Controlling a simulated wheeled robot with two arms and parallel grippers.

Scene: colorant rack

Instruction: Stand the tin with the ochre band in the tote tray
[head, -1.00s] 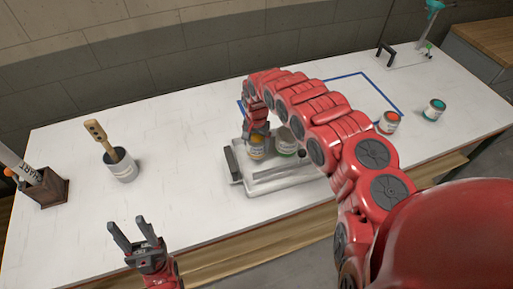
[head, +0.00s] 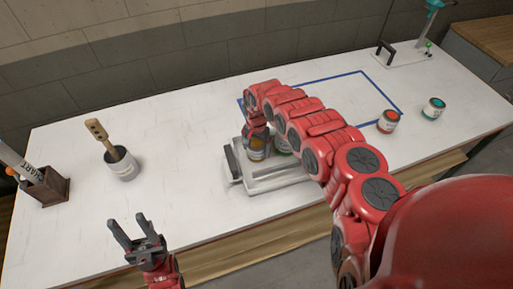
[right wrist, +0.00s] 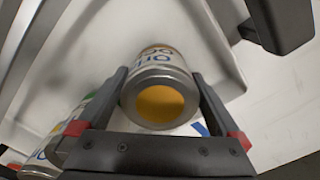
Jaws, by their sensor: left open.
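A tin with an ochre lid (right wrist: 160,103) and a brownish-ochre band is between the fingers of my right gripper (right wrist: 160,90), and both fingers appear to touch its sides. In the head view this tin (head: 256,154) is upright at the left part of the tote tray (head: 262,186), partly hidden by my right gripper (head: 257,140). Its base seems at the tray floor, but contact cannot be seen clearly.
A green-banded tin (head: 281,149) is in the tray, right beside the ochre tin. A red-brown tin (head: 388,121) and a teal tin (head: 433,108) stand at the right. A pot with a paddle (head: 122,164) and a wooden holder (head: 46,187) are at the left. The left tabletop between is clear.

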